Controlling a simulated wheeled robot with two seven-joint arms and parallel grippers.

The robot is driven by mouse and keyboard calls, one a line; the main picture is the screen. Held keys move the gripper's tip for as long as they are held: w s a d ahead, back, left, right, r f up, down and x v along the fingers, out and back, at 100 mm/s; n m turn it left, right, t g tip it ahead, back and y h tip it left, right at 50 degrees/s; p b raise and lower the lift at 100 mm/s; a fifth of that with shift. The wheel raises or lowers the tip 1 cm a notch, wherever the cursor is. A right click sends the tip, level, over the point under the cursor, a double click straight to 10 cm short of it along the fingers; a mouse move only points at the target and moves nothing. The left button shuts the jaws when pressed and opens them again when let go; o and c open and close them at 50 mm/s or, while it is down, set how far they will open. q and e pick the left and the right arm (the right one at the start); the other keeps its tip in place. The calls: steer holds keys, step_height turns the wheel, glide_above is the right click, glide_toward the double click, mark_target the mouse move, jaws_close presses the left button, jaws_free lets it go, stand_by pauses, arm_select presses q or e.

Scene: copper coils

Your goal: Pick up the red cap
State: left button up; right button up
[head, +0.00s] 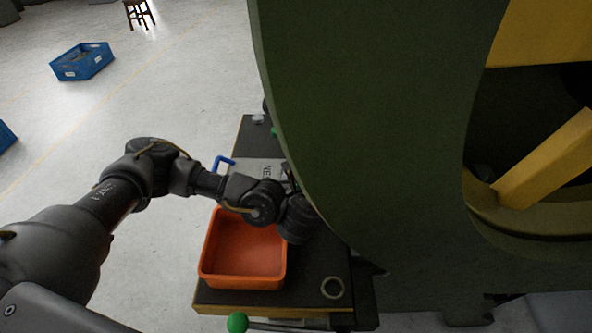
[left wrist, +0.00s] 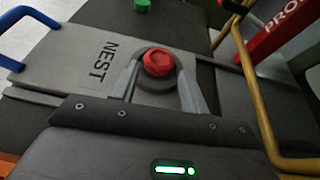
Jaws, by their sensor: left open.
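The red cap (left wrist: 158,62) sits in a dark round seat on a grey plate (left wrist: 92,62) marked NEST in the left wrist view. My left gripper (left wrist: 160,68) is open, with one finger on each side of the cap, near its edges. I cannot tell whether the fingers touch it. In the head view the cap and the left fingers are hidden behind the large green machine part (head: 370,110); only the wrist and part of the plate (head: 262,170) show. My right gripper is not in view.
An orange tray (head: 206,262) stands on the dark bench (head: 312,270) near my wrist. A blue handle (head: 222,161) rises at the plate's left. In the left wrist view, a yellow bar (left wrist: 258,95) and a red post (left wrist: 283,28) stand close on the right.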

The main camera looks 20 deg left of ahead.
arm_select(q)
steer(key=x, duration=0.4)
steer(key=shift+w+a+r, duration=0.1)
steer(key=shift+w+r, duration=0.05)
steer(key=shift+r, duration=0.05)
steer(key=shift+c, duration=0.5)
steer(key=c, duration=0.5)
steer(key=shift+r, duration=0.15)
